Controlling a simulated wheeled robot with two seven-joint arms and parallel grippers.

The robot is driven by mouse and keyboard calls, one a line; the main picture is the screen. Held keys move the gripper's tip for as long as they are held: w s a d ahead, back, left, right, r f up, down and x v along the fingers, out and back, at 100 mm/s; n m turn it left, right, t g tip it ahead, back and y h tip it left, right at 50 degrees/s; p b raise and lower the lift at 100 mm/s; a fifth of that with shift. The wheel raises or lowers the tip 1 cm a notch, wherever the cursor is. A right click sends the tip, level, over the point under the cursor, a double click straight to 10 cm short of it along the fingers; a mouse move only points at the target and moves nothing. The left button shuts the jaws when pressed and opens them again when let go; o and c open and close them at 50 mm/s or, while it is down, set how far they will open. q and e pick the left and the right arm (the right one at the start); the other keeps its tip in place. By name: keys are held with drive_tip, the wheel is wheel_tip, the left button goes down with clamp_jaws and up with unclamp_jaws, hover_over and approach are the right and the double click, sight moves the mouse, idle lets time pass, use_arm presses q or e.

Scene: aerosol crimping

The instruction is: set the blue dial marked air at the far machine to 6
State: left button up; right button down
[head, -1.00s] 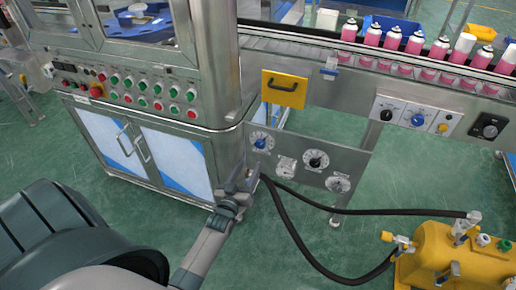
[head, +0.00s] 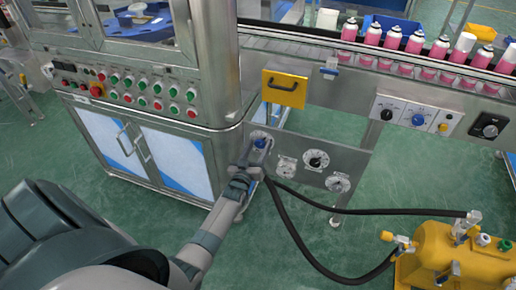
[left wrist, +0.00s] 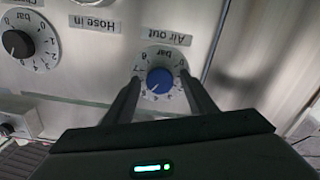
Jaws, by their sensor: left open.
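The blue dial (left wrist: 160,80) sits on a white numbered face under a label reading "Air out", which appears upside down in the left wrist view. A pale mark on the knob points to the lower left there; the number it meets is too small to read surely. In the head view the dial (head: 260,143) is at the upper left of the grey gauge panel, partly covered by my gripper. My left gripper (left wrist: 160,77) is open, with one finger on each side of the dial. I cannot tell whether the fingers touch it. My right gripper is not in view.
A black-knobbed bar dial (left wrist: 17,43) and a "Hose in" label (left wrist: 94,23) are beside it. The panel (head: 300,151) holds other gauges. A yellow handled plate (head: 284,89) is above. Black hoses (head: 300,240) run to a yellow tank (head: 438,252). A steel cabinet (head: 150,150) stands left.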

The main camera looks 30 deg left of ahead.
use_arm(q)
drive_tip(key=c, duration=1.1)
drive_tip(key=shift+o, duration=0.3)
drive_tip(key=shift+m, duration=3.3)
drive_tip(key=o, duration=1)
